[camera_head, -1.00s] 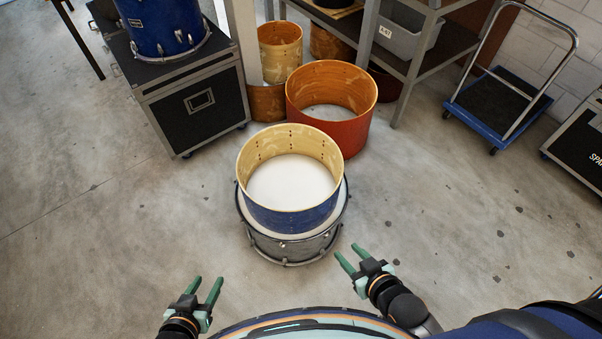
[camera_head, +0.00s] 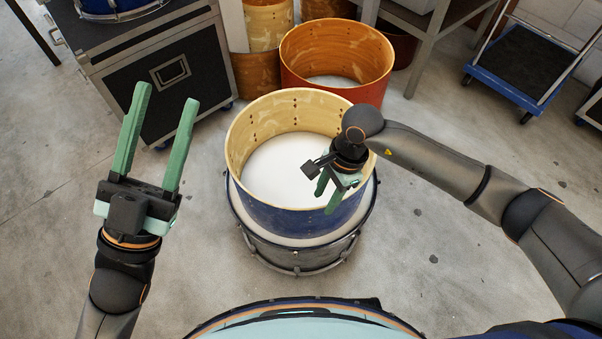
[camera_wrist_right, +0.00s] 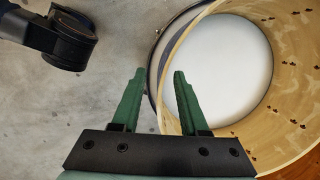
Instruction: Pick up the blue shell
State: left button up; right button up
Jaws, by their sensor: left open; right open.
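The blue shell (camera_head: 275,215) is an open drum shell, blue outside and pale wood inside. It stands on the white head of a grey drum (camera_head: 300,256) in the middle of the head view. In the right wrist view the shell (camera_wrist_right: 290,90) fills the right side. My left gripper (camera_head: 168,122) is open and empty, raised to the left of the shell. My right gripper (camera_head: 327,198) is open over the shell's near right side and hides part of its wall. In the right wrist view its fingers (camera_wrist_right: 152,82) point toward the shell's rim, with nothing gripped.
An orange-red shell (camera_head: 337,55) stands just behind, with wooden shells (camera_head: 268,27) beyond it. A black flight case (camera_head: 165,80) stands at the back left. A blue cart (camera_head: 520,75) is at the back right. Bare floor lies on both sides.

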aim_at(340, 207)
jog(key=w+d, duration=0.1)
jog(key=w+d+h, duration=0.1)
jog(key=d, duration=0.1)
jog(key=d+f+t+h, duration=0.1)
jog(key=shift+w+d+f+n+b, duration=0.1)
jog(key=shift+w+d+n+b, duration=0.15)
jog(key=shift+w+n+b, duration=0.15)
jog(key=shift+h, duration=0.3)
jog(key=f+b, duration=0.1)
jog(key=f, duration=0.4)
jog(key=shift+w+d+f+b, duration=0.1)
jog(key=shift+d+f+b, duration=0.15)
jog(key=shift+b, duration=0.15)
notch_tip(340, 207, down, 6)
jog(key=b, duration=0.2)
jog(key=shift+f, duration=0.25)
jog(key=shift+r, duration=0.1)
grip_shut()
pick_arm(q)
jog(key=f, duration=0.1)
jog(key=s+f+h, duration=0.1)
jog(key=f+h, duration=0.1)
jog(key=f, duration=0.1)
jog(key=shift+s+d+m, duration=0.25)
jog(key=shift+d+m, duration=0.05)
jog(key=shift+d, duration=0.05)
jog(key=shift+a, duration=0.1)
